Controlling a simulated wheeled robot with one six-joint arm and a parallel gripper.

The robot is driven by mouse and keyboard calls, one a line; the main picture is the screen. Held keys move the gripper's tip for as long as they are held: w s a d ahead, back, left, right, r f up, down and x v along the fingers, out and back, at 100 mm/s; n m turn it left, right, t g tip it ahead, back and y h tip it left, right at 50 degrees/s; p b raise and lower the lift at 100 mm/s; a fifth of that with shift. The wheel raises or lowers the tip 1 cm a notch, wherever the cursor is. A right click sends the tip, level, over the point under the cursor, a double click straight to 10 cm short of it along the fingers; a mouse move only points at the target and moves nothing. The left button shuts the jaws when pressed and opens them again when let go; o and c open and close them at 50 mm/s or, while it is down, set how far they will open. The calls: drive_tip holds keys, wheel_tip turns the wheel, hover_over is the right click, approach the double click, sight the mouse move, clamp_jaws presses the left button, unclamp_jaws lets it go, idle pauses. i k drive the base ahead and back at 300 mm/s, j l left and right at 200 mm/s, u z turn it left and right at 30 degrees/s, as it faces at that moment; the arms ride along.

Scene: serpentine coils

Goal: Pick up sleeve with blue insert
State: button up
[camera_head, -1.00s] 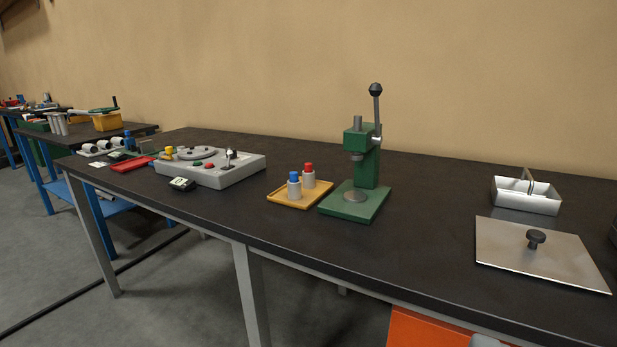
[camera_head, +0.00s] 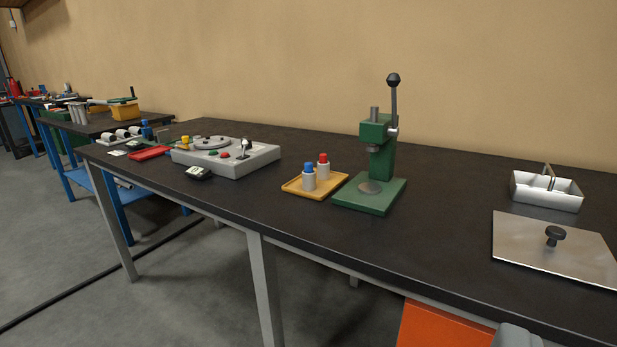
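A grey sleeve with a blue insert (camera_head: 309,178) stands upright on a small yellow tray (camera_head: 290,188) on the dark workbench. Another grey sleeve with a red insert (camera_head: 323,163) stands close beside it, to its right and a little behind, on the same tray. My gripper's fingers do not show. A small grey part at the bottom right edge may belong to my own body.
A green lever press (camera_head: 376,160) stands right of the tray. A grey control box (camera_head: 226,160) is to the left. A metal plate with a black knob (camera_head: 555,248) and a metal carrier (camera_head: 546,190) lie right. Bench between press and plate is clear.

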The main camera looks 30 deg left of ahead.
sight(310, 180)
drive_tip(key=i+u, duration=0.4)
drive_tip(key=i+l+u, duration=0.2)
drive_tip(key=u, duration=0.2)
drive_tip(key=i+l+u, duration=0.25)
drive_tip(key=u, duration=0.15)
drive_tip(key=i+l, duration=0.05)
